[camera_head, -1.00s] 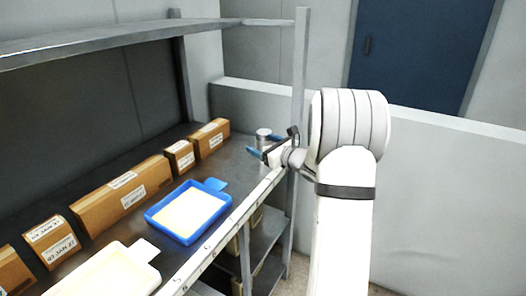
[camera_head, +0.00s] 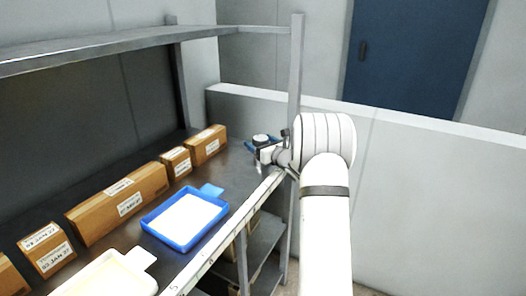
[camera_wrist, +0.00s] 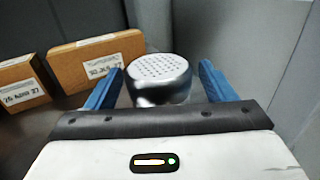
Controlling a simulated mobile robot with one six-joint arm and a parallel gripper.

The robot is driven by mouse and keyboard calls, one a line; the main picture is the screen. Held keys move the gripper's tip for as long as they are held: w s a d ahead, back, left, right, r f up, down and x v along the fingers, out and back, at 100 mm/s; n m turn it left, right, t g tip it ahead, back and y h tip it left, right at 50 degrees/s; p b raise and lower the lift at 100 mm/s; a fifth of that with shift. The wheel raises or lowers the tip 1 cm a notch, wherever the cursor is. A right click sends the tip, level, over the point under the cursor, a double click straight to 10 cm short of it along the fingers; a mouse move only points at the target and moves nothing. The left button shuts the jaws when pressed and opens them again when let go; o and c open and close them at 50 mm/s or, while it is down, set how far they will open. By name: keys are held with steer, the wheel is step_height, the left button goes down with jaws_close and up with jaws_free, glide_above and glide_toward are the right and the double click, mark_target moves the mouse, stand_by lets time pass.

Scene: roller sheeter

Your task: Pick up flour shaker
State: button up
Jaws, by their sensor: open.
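The flour shaker (camera_wrist: 159,76) is a metal cylinder with a pale, perforated round top. In the wrist view it stands upright between the two blue fingers of my gripper (camera_wrist: 160,84). The fingers are open, one on each side of it, and a gap shows at each side. Its lower part is hidden behind the gripper's dark palm edge. In the head view the shaker's top (camera_head: 261,138) shows at the far right end of the shelf, with my gripper (camera_head: 262,147) around it.
Cardboard boxes (camera_head: 128,201) with labels line the back of the metal shelf. A blue tray (camera_head: 149,226) with pale contents and a cream tray (camera_head: 142,260) lie nearer the front. A shelf post (camera_head: 296,85) stands close to my arm. Walls rise behind the shaker.

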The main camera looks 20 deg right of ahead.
steer(key=c, duration=1.2)
